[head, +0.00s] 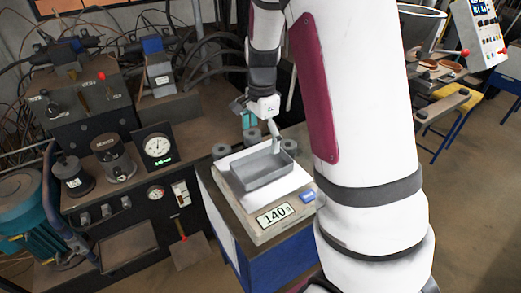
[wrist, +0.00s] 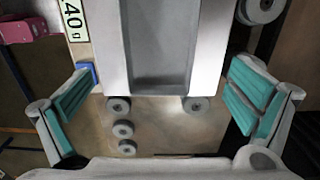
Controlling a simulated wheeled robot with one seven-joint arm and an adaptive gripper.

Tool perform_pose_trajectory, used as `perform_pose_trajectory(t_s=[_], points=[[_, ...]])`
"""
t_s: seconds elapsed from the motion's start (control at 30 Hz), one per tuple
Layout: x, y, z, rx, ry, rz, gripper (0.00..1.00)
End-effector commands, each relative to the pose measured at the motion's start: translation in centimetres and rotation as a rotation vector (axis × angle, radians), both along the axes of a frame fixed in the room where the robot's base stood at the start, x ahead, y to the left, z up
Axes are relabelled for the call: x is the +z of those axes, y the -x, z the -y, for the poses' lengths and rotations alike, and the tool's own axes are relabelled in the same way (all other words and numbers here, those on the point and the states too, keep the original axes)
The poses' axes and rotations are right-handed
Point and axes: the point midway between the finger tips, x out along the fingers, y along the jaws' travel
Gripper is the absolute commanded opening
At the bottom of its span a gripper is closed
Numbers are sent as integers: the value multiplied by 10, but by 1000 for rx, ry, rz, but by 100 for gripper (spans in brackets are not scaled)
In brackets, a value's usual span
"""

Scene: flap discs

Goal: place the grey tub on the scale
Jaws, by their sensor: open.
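The grey tub (head: 262,183) is a shallow open box and looks empty. It sits on the white plate of the scale (head: 258,232), whose display reads 140 g. In the wrist view the tub (wrist: 160,82) lies ahead, between the lines of the fingers, with part of the scale display at upper left. My gripper (head: 262,128) is above the tub's far side in the head view. In the wrist view my gripper (wrist: 162,80) is open, its teal pads wide apart and clear of the tub's sides. Nothing is held.
Several grey discs (head: 222,151) stand behind the scale on the blue bench; some show in the wrist view (wrist: 123,129). Machines with a dial gauge (head: 157,147) fill the left.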

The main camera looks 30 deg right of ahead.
Motion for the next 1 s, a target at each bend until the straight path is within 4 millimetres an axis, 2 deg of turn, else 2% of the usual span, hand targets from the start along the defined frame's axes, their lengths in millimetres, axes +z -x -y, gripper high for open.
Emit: perform_pose_trajectory(t_s=[0.27, 0.43, 0.7, 0.9, 1.0], points=[[28, 4, -6, 42, -7, 17, 100], [71, 23, -31, 248, -22, 93, 100], [144, 85, -79, 724, 26, 246, 100], [177, 138, -105, 1074, 138, 337, 100], [186, 165, -115, 1235, 211, 366, 100]])
